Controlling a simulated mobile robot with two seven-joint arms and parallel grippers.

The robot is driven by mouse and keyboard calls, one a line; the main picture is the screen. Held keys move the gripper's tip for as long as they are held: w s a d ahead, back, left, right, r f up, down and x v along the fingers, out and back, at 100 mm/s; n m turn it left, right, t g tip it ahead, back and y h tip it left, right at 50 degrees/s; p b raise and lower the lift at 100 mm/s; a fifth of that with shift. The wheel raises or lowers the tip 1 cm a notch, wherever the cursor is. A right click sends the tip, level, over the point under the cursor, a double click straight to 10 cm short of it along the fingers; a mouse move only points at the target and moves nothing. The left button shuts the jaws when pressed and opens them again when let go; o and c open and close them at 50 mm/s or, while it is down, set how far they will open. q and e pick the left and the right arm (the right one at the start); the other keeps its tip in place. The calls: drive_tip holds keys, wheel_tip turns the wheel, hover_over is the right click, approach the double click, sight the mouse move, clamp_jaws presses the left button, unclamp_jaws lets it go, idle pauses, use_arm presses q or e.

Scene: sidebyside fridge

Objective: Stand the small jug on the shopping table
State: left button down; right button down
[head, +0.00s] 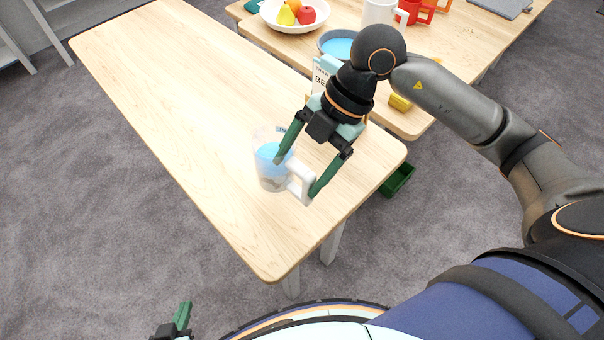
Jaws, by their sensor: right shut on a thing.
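The small jug (268,166) is see-through with blue contents and a white handle. It is upright at the near right part of the bare wooden table (180,85); I cannot tell whether its base touches the top. My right gripper (296,177) reaches down from the upper right and is shut on the jug, with its green fingers on either side at the handle. My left gripper (180,322) shows only in part at the bottom edge, away from the table, and its opening cannot be made out.
A second wooden table (465,50) behind holds a fruit bowl (293,22), a blue-filled bowl (337,44), a white mug (377,12), red items and a grey slab (500,6). A green crate (398,180) is on the floor. The near table's left part is clear.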

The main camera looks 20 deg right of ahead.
drive_tip(key=shift+w+d+f, duration=0.1)
drive_tip(key=shift+w+f, duration=0.1)
drive_tip(key=shift+f, duration=0.8)
drive_tip(key=shift+w+d+f, duration=0.1)
drive_tip(key=shift+w+f, duration=0.1)
drive_tip(key=shift+f, duration=0.8)
drive_tip(key=shift+f, duration=0.2)
unclamp_jaws()
drive_tip(key=shift+r, duration=0.3)
drive_tip(key=v, duration=1.2)
drive_tip(key=shift+p, duration=0.35)
drive_tip(key=shift+s+f, duration=0.15)
drive_tip(key=shift+s, duration=0.05)
